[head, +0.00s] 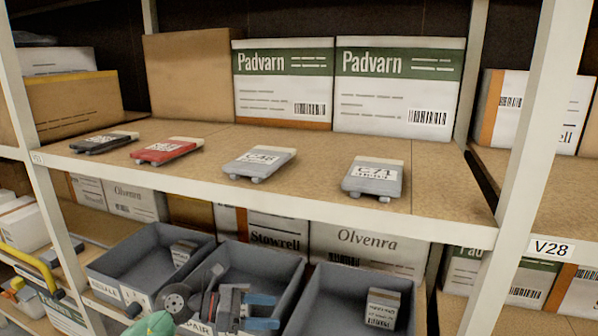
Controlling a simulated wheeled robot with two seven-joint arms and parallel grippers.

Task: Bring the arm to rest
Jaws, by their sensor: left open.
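My left gripper (263,311) is low in the head view, in front of the middle grey bin (285,272), whose label partly reads "PAIR". Its two blue fingers are apart and point right, with nothing between them. My arm comes in from the lower left and hides part of that bin's front. The right gripper does not show.
On the shelf above lie a black device (103,143), a red device (167,151) and grey devices (260,162) (374,178). The left bin (125,262) and right bin (322,285) each hold a labelled device. White rack posts (530,130) flank the bay.

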